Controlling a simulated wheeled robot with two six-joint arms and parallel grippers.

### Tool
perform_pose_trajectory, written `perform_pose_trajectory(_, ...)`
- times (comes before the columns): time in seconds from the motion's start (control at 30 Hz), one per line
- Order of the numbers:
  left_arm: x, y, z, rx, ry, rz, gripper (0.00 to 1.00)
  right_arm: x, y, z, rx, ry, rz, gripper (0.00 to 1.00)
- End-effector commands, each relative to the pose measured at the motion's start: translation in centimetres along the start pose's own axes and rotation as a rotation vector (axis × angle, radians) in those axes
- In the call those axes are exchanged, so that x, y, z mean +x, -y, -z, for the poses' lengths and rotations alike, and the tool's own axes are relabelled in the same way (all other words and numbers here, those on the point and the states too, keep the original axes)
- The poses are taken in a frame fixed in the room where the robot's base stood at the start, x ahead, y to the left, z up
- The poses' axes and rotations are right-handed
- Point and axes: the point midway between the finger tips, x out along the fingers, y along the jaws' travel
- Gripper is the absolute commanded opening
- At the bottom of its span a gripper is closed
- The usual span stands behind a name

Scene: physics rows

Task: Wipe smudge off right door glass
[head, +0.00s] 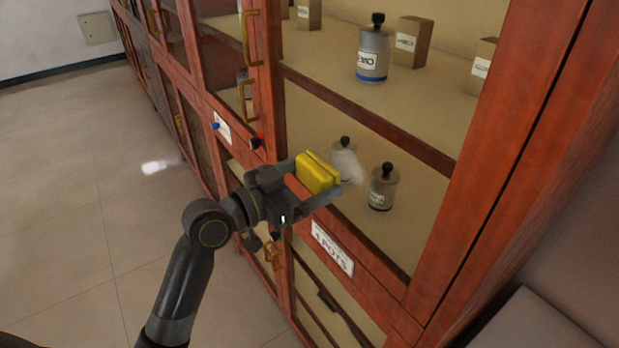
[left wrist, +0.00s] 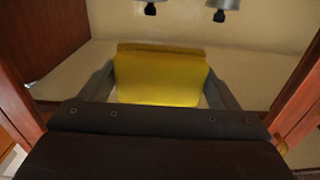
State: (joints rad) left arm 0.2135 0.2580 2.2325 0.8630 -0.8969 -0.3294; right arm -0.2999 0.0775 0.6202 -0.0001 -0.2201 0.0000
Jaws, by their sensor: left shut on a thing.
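My left gripper (head: 322,178) is shut on a yellow sponge (head: 315,172), which also fills the middle of the left wrist view (left wrist: 160,76) between the two fingers. The sponge is at the lower part of the right door glass (head: 310,105); I cannot tell whether it touches the pane. A whitish, hazy smudge (head: 352,168) shows just right of the sponge, in front of a jar. The sponge and fingers may hide part of it. The right door looks closed in its red wooden frame. My right gripper is not in view.
Behind the glass stand jars with black knobs (head: 382,188) (head: 373,55) and small boxes (head: 409,42) on shelves. Brass handles (head: 248,100) stick out left of the pane. A white label (head: 331,248) is on the lower rail. The tiled floor at left is clear.

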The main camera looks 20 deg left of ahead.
Motion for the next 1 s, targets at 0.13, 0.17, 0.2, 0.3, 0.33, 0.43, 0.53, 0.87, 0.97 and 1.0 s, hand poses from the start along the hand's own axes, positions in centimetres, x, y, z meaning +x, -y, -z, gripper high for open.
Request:
perform_pose_trajectory(0.13, 0.3, 0.0, 0.0, 0.0, -0.001, 0.0, 0.65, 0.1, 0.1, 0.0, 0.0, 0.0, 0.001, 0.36)
perform_pose_trajectory(0.17, 0.3, 0.0, 0.0, 0.0, -0.001, 0.0, 0.65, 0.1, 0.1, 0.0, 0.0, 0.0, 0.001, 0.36)
perform_pose_trajectory(0.2, 0.4, 0.0, 0.0, 0.0, -0.002, 0.0, 0.65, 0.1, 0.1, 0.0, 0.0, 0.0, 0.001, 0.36)
perform_pose_trajectory(0.3, 0.6, 0.0, 0.0, 0.0, -0.001, 0.0, 0.65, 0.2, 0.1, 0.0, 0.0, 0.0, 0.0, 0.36)
perform_pose_trajectory(0.33, 0.7, 0.0, 0.0, 0.0, -0.001, 0.0, 0.65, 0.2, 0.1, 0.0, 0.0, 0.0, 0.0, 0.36)
perform_pose_trajectory(0.43, 0.9, 0.0, 0.0, 0.0, -0.001, 0.0, 0.65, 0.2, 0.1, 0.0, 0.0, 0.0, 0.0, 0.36)
perform_pose_trajectory(0.53, 1.1, 0.0, 0.0, -0.001, 0.0, 0.0, 0.65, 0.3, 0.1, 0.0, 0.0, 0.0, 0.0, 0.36)
perform_pose_trajectory(0.87, 1.8, 0.0, 0.0, 0.0, -0.002, 0.0, 0.65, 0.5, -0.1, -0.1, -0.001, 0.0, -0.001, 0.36)
perform_pose_trajectory(0.97, 1.9, 0.0, 0.0, 0.0, -0.002, 0.0, 0.65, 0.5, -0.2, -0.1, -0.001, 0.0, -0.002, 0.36)
perform_pose_trajectory(1.0, 1.9, 0.0, 0.0, 0.0, -0.002, 0.0, 0.65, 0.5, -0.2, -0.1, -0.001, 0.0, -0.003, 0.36)
